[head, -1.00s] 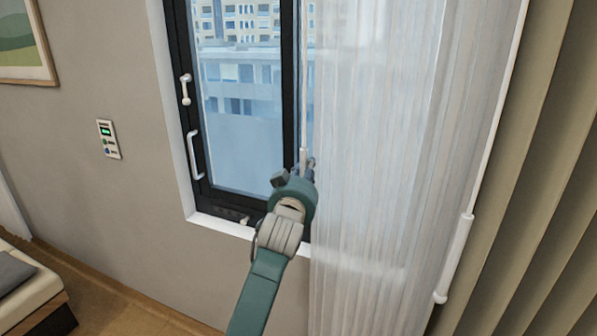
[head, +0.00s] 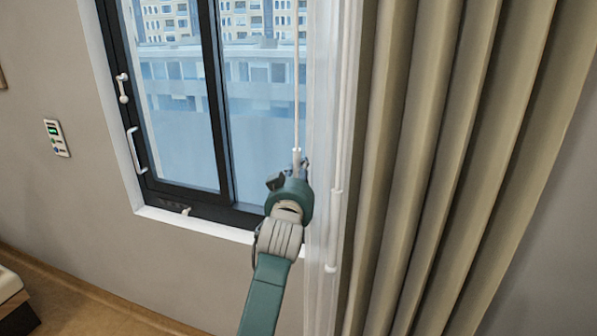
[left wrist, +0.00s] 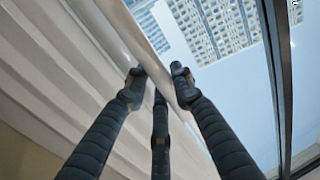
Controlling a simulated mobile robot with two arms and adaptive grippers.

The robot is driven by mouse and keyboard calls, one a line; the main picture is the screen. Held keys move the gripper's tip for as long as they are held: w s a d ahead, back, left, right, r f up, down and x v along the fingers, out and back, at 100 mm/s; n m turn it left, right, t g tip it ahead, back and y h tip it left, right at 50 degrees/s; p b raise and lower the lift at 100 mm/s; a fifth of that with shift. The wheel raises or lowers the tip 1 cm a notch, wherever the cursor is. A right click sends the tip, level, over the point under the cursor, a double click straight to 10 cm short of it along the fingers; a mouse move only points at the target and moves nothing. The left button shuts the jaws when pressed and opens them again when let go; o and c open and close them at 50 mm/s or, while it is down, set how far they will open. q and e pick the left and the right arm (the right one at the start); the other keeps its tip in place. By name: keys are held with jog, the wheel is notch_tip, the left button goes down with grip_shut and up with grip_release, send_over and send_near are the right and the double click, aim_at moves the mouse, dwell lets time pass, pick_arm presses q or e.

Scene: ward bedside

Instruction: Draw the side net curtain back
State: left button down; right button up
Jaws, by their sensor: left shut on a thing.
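The white net curtain (head: 322,120) hangs bunched in a narrow band at the right side of the window, beside the thick beige curtain. A thin white draw wand (head: 297,95) hangs at its left edge. My left gripper (head: 299,170) is at the lower end of this wand, shut on it. In the left wrist view the fingers (left wrist: 158,84) close around the pale wand (left wrist: 150,50), with pale folds of cloth to the left and window glass to the right. The fingertips are small and partly hidden in the head view. My right gripper is not in view.
The thick beige curtain (head: 420,150) hangs right of the net, with another white wand (head: 333,225) in front. The dark-framed window (head: 215,110) has white handles (head: 137,150). A control panel (head: 57,138) is on the wall at left. A bed corner (head: 10,285) shows lower left.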

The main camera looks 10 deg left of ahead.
pick_arm(q)
jog(key=c, duration=1.5)
grip_release()
jog(key=shift+o, duration=0.2)
jog(key=shift+r, duration=4.95)
